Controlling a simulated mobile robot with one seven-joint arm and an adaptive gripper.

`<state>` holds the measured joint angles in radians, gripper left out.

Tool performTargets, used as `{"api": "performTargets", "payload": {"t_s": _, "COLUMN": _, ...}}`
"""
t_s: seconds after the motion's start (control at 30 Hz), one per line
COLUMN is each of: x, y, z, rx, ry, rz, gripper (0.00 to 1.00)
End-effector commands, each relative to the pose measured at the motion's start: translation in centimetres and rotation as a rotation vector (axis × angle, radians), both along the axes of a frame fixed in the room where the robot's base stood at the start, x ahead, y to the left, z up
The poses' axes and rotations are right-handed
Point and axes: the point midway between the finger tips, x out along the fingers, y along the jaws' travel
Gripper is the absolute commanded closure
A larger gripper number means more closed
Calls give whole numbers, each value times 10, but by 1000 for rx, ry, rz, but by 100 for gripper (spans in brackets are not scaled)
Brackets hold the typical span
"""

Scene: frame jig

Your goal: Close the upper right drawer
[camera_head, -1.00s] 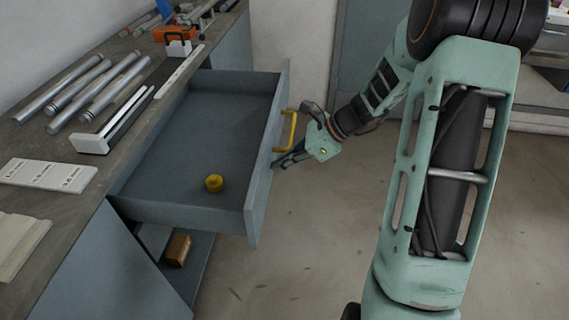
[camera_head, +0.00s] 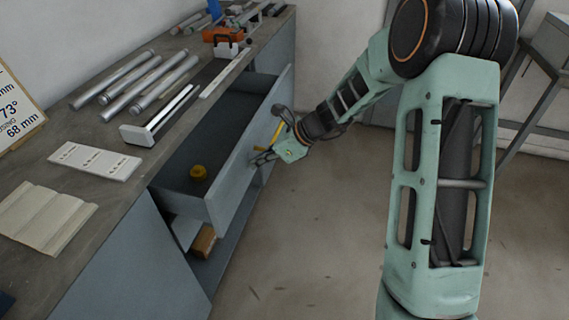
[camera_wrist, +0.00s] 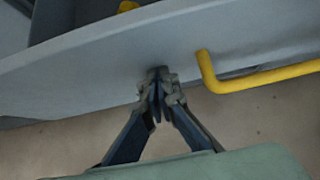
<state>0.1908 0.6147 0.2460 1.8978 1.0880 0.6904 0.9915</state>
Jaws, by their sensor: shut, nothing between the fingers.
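The upper drawer (camera_head: 222,180) is grey-blue and stands partly open from the bench, with a yellow handle (camera_head: 274,136) on its front. A round yellow object (camera_head: 198,173) lies inside it. My gripper (camera_head: 258,158) is at the outer face of the drawer front, beside the handle and not around it. In the wrist view my gripper (camera_wrist: 157,84) is shut and empty, its fingertips at the drawer front (camera_wrist: 90,70). The handle (camera_wrist: 255,78) is to the right of the fingers there. Whether the tips press on the face is hard to tell.
The bench top (camera_head: 110,195) carries metal rods (camera_head: 150,85), a white label plate (camera_head: 95,160), a rail and an orange tool (camera_head: 222,36). A lower drawer or shelf below holds a brown block (camera_head: 203,241).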

Motion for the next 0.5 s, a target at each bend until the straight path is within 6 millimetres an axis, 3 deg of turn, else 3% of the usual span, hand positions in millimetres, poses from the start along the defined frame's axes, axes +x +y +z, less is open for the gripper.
{"api": "performTargets", "payload": {"t_s": 0.03, "x": 3, "y": 18, "z": 3, "rx": 3, "ry": 0, "rz": 9, "gripper": 100}}
{"api": "performTargets", "payload": {"t_s": 0.2, "x": 18, "y": 62, "z": 3, "rx": 3, "ry": 0, "rz": 8, "gripper": 100}}
{"api": "performTargets", "payload": {"t_s": 0.5, "x": 38, "y": 123, "z": 3, "rx": 2, "ry": 0, "rz": 5, "gripper": 100}}
